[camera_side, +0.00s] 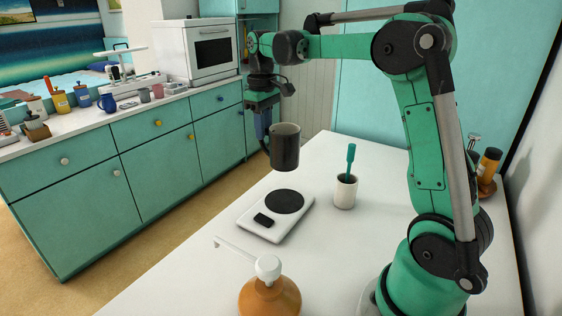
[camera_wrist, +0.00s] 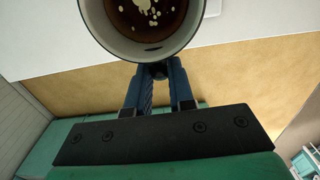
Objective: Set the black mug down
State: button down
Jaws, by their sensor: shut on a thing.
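The black mug (camera_side: 285,150) is held upright in the air, up and behind the scale in the side view. My gripper (camera_side: 265,130) is shut on it at its handle side, on the left. In the wrist view the mug's rim (camera_wrist: 150,58) and dark brown contents with pale flecks show at the top, cut off by the frame edge. The blue fingers of my gripper (camera_wrist: 160,72) meet at the mug's near side. The handle is mostly hidden there by the fingers.
A white scale (camera_side: 258,228) with a round dark plate lies on the white counter (camera_side: 330,265). A white cup (camera_side: 345,192) with a teal utensil stands right of it. An orange pump bottle (camera_side: 270,295) stands in front. Bare counter lies between the scale and cup.

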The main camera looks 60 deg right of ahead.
notch_tip(320, 180, down, 9)
jog(key=shift+f, duration=0.1)
dwell(0.4)
jog(key=c, duration=0.8)
grip_release()
jog(key=shift+f, duration=0.1)
jog(key=shift+o, duration=0.2)
notch_tip(320, 180, up, 12)
jog(key=shift+r, duration=0.1)
jog(key=s+a+f+t, duration=0.2)
jog(key=s+a+t, duration=0.1)
jog(key=s+a, duration=0.2)
jog(key=s+a+f+t, duration=0.3)
jog(key=s+a+t, duration=0.1)
jog(key=a, duration=0.6)
jog(key=shift+s+a+f, duration=0.15)
jog(key=shift+s+f, duration=0.2)
jog(key=shift+s, duration=0.15)
